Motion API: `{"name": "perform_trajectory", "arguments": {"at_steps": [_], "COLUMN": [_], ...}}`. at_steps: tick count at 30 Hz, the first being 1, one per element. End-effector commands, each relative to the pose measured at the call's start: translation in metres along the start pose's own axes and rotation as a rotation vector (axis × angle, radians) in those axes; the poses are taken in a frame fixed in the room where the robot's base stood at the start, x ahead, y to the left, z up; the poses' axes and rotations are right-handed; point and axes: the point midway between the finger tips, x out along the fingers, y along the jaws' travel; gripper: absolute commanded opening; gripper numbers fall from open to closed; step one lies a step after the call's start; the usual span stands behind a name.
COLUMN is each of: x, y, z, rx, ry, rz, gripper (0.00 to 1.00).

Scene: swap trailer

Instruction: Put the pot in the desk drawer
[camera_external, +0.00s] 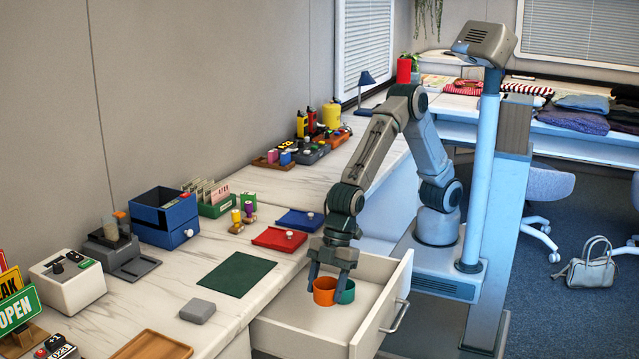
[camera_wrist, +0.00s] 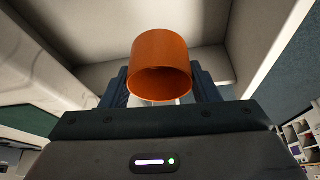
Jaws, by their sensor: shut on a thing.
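The desk drawer (camera_external: 290,334) is pulled open below the desk top, its bar handle (camera_external: 395,317) facing right. My gripper (camera_external: 326,283) points down into it, shut on an orange pot (camera_external: 324,291). The wrist view shows the orange pot (camera_wrist: 161,62) between the two fingers (camera_wrist: 160,88). The pot is low inside the drawer; I cannot tell if it touches the drawer floor. A green pot (camera_external: 347,291) is just right of the orange one, partly hidden by a finger.
On the desk beside the drawer are a dark green mat (camera_external: 236,274), a grey block (camera_external: 197,311), a red folder-like item (camera_external: 279,239) and a blue one (camera_external: 300,220). A blue box (camera_external: 164,219) stands farther left. The drawer's front part is clear.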

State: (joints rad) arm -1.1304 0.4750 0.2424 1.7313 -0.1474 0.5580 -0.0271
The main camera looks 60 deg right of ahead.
Motion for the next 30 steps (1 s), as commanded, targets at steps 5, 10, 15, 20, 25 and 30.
{"name": "perform_trajectory", "arguments": {"at_steps": [5, 10, 15, 20, 25, 30], "x": [0.025, 0.049, 0.064, 0.090, 0.098, 0.097], "y": [-0.001, -0.001, -0.001, -0.003, -0.002, -0.002], "z": [0.011, 0.021, 0.027, 0.037, 0.040, 0.040], "rx": [-0.001, -0.001, -0.001, -0.002, 0.000, 0.000], "ry": [-0.003, -0.001, -0.001, -0.003, 0.000, 0.000], "rz": [0.000, 0.000, 0.000, 0.000, 0.001, 0.001], "gripper": [0.33, 0.33, 0.33, 0.33, 0.33, 0.33]}}
